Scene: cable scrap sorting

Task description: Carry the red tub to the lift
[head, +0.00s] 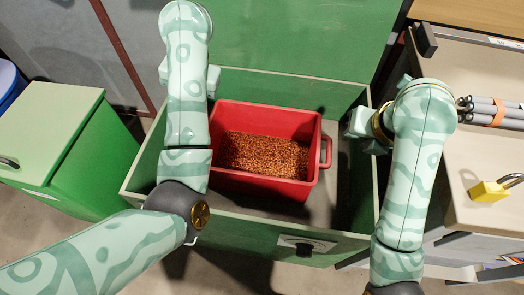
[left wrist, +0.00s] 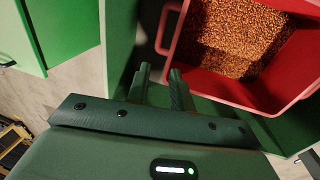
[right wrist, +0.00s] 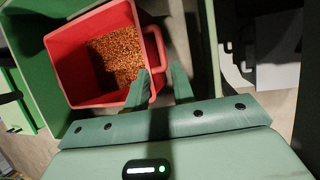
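The red tub (head: 254,184) sits upright inside a green open-topped chest, with copper-coloured granules (head: 262,155) in it. Its right handle (head: 326,151) shows in the head view; the left one is hidden there by my left arm. My left gripper (left wrist: 160,80) is open and empty, with the left handle (left wrist: 166,30) just beyond its fingertips. My right gripper (right wrist: 160,76) is open, to the right of the tub in the head view (head: 360,123). In the right wrist view the right handle (right wrist: 156,46) lies just ahead of its fingers. I cannot identify the lift.
The green chest (head: 240,226) has walls around the tub, and its raised lid (head: 300,38) stands behind. A green cabinet (head: 62,140) is at the left. At the right, a bench (head: 475,150) holds a cable bundle (head: 492,110) and a yellow padlock (head: 488,191).

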